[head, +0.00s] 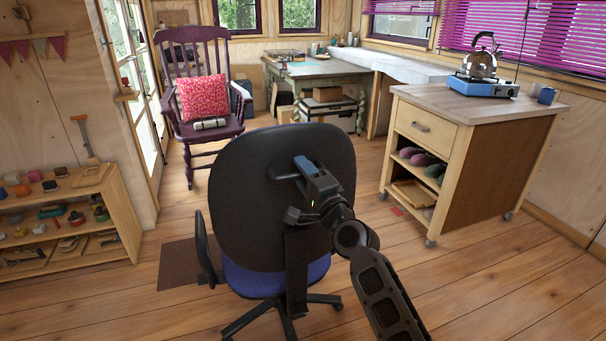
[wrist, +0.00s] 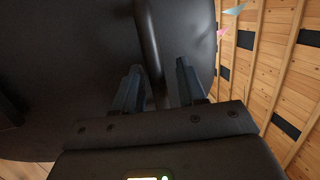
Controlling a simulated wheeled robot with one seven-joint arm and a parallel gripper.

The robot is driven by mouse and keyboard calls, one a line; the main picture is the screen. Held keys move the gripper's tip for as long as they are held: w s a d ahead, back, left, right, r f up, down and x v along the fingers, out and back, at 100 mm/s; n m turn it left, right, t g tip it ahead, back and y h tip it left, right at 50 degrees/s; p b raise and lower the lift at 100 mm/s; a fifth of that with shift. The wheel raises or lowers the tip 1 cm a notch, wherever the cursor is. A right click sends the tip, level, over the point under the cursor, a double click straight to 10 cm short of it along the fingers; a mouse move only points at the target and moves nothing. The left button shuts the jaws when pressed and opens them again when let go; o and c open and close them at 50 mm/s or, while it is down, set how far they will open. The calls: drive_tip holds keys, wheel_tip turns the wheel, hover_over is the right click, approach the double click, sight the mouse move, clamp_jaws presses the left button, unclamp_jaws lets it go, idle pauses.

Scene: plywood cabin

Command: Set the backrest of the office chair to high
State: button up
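The office chair's black backrest (head: 240,205) stands in the middle of the head view, its back towards me, above a blue seat (head: 262,280). My gripper (head: 304,172) is at the upper right part of the backrest's rear. A dark bar like a handle (head: 285,177) shows there beside the fingers. In the wrist view my gripper (wrist: 159,82) has its two fingers apart, with a dark rounded bar (wrist: 151,40) running between them. A gap shows between the bar and the right finger. Whether the left finger touches it is unclear. My arm hides part of the chair's lower right.
A wheeled wooden cabinet (head: 480,160) with a kettle (head: 481,62) stands to the right. A purple rocking chair (head: 200,95) is behind on the left. A low shelf (head: 60,225) is at the left wall. The floor at the front right is clear.

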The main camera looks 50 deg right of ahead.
drive_tip(key=shift+f, duration=0.1)
drive_tip(key=shift+s+a+f, duration=0.1)
drive_tip(key=shift+s, duration=0.15)
drive_tip(key=b+v, duration=0.2)
drive_tip(key=v, duration=0.5)
drive_tip(key=shift+s, duration=0.1)
